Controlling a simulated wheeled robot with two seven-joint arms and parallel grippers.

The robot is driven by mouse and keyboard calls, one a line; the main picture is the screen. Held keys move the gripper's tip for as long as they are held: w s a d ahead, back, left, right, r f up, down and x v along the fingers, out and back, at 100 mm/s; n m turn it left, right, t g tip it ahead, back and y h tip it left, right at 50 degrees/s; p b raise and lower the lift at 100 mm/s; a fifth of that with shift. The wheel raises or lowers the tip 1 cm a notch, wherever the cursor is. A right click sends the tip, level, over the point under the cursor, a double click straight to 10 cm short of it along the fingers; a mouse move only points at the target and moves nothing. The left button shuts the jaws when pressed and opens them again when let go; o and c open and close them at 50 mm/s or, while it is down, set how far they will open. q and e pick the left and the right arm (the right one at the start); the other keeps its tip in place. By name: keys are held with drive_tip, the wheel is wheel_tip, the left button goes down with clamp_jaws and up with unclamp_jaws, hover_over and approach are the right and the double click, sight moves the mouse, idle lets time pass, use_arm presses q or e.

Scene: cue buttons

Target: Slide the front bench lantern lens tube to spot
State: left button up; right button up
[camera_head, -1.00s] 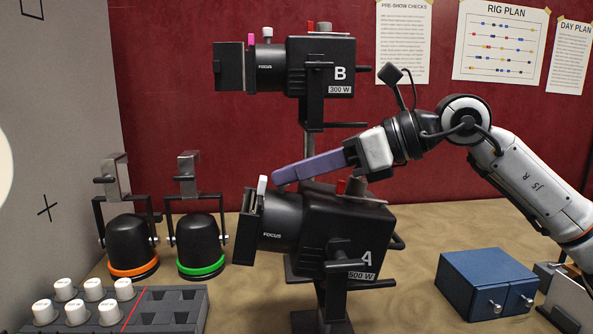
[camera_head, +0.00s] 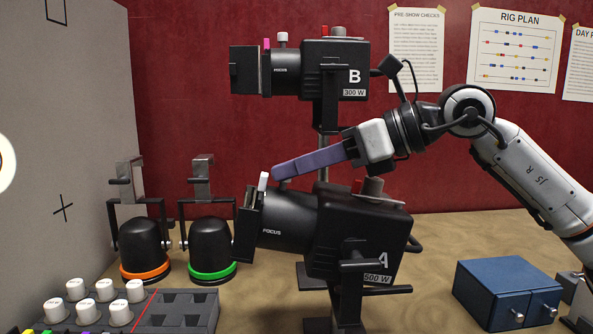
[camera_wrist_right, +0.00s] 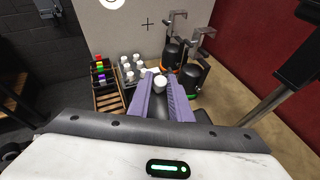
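The front bench lantern (camera_head: 360,235), marked A and 500 W, stands on the bench. Its black lens tube (camera_head: 290,218), marked FOCUS, points left and sticks out of the body. My right gripper (camera_head: 278,171) reaches in from the right above the tube. My left gripper is out of view.
A second lantern (camera_head: 335,60), marked B and 300 W, stands above and behind. Two black hanging lamps with orange (camera_head: 145,272) and green (camera_head: 212,270) rings stand behind left. A tray (camera_head: 180,312) with white knobs is front left. A blue box (camera_head: 505,288) is at right.

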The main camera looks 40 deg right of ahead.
drive_tip(key=o, duration=0.4)
drive_tip(key=shift+w+a, duration=0.1)
drive_tip(key=shift+a, duration=0.1)
drive_tip(key=shift+c, duration=0.2)
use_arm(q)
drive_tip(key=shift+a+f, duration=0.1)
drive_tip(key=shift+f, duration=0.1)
use_arm(e)
drive_tip(key=shift+d, duration=0.15)
